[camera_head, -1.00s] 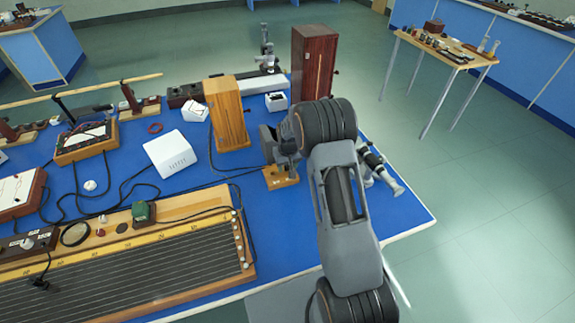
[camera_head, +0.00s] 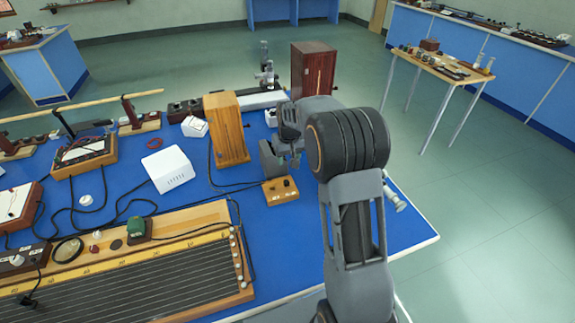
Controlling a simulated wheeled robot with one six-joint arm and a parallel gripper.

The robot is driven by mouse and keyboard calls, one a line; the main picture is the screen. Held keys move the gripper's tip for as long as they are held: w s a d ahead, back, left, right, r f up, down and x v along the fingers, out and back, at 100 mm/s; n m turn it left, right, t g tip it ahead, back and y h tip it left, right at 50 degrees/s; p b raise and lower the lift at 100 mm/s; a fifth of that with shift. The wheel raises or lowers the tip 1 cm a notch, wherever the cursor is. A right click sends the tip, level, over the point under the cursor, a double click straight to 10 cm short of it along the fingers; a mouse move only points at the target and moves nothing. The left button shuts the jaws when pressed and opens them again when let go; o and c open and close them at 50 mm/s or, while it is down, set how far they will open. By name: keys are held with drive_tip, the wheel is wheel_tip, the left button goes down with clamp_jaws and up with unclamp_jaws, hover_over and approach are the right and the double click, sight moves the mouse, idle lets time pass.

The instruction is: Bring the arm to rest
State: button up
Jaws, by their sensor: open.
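My arm rises from the bottom of the head view at right of centre and bends over the right part of the blue bench (camera_head: 285,225). My gripper (camera_head: 275,163) points to the left at the arm's far end. Its jaws are apart, with nothing seen between them. It is above and just behind a small wooden block with dark terminals (camera_head: 281,191), which looks clear of the jaws. My arm hides part of the bench's right side and most of a metal tube instrument (camera_head: 396,200) there.
A tall wooden box (camera_head: 226,128) stands left of my gripper, and a dark red-brown box (camera_head: 313,70) behind it. A white box (camera_head: 169,169) and a long wire board (camera_head: 150,275) lie to the left. A small wooden table (camera_head: 440,65) stands beyond open floor at right.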

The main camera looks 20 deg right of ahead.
drive_tip(key=shift+r, duration=0.4)
